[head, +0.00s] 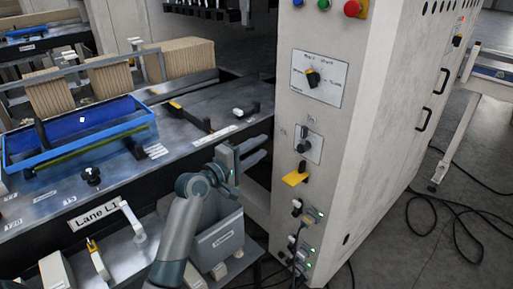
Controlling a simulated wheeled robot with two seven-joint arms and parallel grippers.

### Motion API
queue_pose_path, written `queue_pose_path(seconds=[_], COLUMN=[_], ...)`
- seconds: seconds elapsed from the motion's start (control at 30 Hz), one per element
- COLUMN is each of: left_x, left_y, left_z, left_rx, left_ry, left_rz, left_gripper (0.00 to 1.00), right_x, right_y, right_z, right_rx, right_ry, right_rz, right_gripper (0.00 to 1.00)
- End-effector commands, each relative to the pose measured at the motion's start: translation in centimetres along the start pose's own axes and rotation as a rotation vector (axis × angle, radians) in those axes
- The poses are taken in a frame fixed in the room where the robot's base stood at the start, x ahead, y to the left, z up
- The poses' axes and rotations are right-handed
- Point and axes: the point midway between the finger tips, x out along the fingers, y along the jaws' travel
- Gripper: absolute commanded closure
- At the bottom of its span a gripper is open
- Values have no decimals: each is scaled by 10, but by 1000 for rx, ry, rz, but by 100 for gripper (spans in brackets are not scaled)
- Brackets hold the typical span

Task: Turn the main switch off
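A white plate with a black rotary knob (312,77) is on the front of the beige cabinet; its small print is blurred. I cannot read which one is labelled the main switch. My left gripper (255,151) is left of the cabinet front, at about the height of the lower knob and apart from both knobs. Its two fingers point right with a gap between them, and nothing shows in it. My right gripper is not in view.
A yellow tab (296,175) sticks out below the lower knob. Plugs and cables (304,215) are lower down. A grey bin (220,243) stands beside my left arm. A blue-framed tray (85,132) lies on the machine bed at left. A red button (352,8) is at the top.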

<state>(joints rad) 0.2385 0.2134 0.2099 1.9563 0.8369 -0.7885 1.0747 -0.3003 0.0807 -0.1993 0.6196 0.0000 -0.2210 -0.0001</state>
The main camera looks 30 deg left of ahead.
Motion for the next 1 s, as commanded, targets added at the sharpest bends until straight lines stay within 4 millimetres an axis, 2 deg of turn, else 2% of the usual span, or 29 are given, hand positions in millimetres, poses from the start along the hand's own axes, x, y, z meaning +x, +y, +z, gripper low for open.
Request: queue_pose_path(seconds=[0.2,1.0], left_x=[-6,-6], left_y=[1,0], left_z=[-1,0], left_rx=[2,1], left_ry=[1,0], left_rz=[1,1], left_gripper=[66,66], right_x=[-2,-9], right_y=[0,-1], right_z=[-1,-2], right_rx=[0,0], right_ry=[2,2], right_rz=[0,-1], right_gripper=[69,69])
